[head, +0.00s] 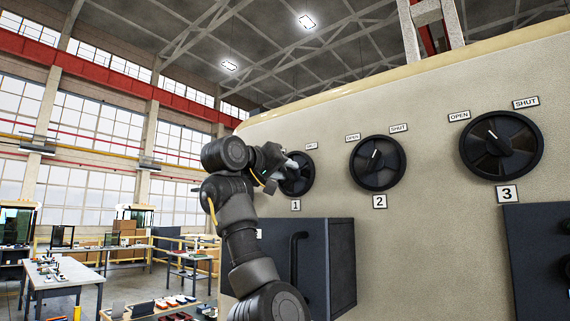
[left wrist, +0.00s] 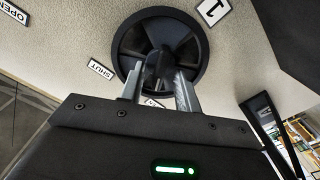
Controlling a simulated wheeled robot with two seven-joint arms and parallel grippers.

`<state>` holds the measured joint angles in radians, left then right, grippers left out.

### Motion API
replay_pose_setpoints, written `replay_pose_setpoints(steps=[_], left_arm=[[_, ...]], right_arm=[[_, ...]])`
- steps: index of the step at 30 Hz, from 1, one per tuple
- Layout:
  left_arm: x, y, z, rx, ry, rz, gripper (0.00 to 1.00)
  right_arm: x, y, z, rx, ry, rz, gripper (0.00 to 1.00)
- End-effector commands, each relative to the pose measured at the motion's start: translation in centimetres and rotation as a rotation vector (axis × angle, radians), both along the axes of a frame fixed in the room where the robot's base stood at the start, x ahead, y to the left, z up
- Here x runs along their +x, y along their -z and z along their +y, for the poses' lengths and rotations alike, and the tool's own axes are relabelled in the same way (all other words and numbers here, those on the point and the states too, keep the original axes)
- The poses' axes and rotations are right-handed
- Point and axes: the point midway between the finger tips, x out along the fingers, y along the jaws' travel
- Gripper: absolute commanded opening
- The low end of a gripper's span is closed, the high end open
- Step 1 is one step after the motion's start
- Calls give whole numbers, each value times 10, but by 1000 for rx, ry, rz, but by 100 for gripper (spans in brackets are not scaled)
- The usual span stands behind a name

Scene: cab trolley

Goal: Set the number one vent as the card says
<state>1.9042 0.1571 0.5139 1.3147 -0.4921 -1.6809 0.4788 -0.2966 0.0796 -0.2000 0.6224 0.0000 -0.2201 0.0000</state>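The number one vent (head: 303,173) is a round black dial on the cream wall, above its "1" plate (head: 296,205). Its SHUT label (head: 311,146) shows; the arm hides its OPEN label in the head view. My left gripper (head: 284,172) is at this dial. In the left wrist view the two fingers (left wrist: 160,84) stand apart on either side of the dial's central knob (left wrist: 160,66), with small gaps seeming to show. The vent's SHUT label (left wrist: 100,68) is clear there; a label by the fingers is partly hidden. The knob's pointer is not readable. I see no card. My right gripper is out of view.
Vent 2 (head: 378,163) and vent 3 (head: 501,146) sit to the right on the same wall. A dark box with a handle (head: 340,265) juts out below vent 1, close to my left arm. Worktables (head: 60,272) stand far left.

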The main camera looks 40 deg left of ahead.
Motion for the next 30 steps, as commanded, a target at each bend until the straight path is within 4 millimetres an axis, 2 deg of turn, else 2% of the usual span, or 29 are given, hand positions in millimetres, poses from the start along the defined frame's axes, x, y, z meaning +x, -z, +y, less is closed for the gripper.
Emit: replay_pose_setpoints(steps=[8,15,23,30], left_arm=[[1,1,0,0,1,1,31],[1,1,0,0,1,1,0],[1,1,-1,8,1,2,0],[1,3,-1,89,1,4,0]], right_arm=[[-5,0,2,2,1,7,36],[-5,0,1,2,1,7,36],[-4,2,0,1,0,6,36],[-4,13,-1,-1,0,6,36]])
